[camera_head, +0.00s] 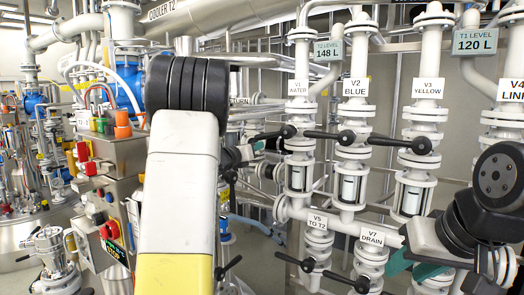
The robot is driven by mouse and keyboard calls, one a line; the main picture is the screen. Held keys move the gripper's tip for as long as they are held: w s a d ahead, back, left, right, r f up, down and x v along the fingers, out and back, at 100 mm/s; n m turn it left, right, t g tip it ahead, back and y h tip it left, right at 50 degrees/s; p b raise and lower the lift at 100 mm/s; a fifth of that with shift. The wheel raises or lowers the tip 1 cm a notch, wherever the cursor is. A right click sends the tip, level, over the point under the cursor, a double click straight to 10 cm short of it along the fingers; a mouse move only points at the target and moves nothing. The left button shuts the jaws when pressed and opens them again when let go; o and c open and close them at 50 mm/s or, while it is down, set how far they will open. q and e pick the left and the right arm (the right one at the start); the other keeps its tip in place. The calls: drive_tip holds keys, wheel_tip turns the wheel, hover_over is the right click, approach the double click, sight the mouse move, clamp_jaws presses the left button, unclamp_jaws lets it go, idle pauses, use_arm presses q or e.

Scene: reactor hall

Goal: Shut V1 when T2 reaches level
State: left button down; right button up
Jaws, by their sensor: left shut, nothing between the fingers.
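The T2 level sign (328,50) reads 148 L. Valve V1, labelled WATER (298,87), is on the leftmost pipe of the valve row. Its black lever (268,135) points left, across the vertical pipe. My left arm rises through the middle of the view. My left gripper (238,162) is shut and empty, left of and a little below the V1 lever, partly hidden behind my arm; I cannot tell whether it touches anything. My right gripper (415,265) is at the lower right, below V3 and right of the DRAIN valve; its finger opening is unclear.
V2 BLUE (355,87) and V3 YELLOW (428,88) have levers pointing left. V5 (317,222) and V7 DRAIN (372,238) sit below. The T1 sign (475,41) reads 120 L. A control box with buttons (115,160) stands at left. Pipes crowd the space.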

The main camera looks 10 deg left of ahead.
sight(261, 135)
use_arm(q)
drive_tip(key=shift+x, duration=0.95)
drive_tip(key=shift+r, duration=0.1)
drive_tip(key=shift+w+a+r+m, duration=0.1)
drive_tip(key=shift+a+r+m, duration=0.15)
drive_tip(key=shift+r+m, duration=0.4)
drive_tip(key=shift+w+a+r+m, duration=0.1)
drive_tip(key=shift+a+r+m, duration=0.25)
drive_tip(key=shift+r, duration=0.5)
drive_tip(key=shift+d, duration=0.1)
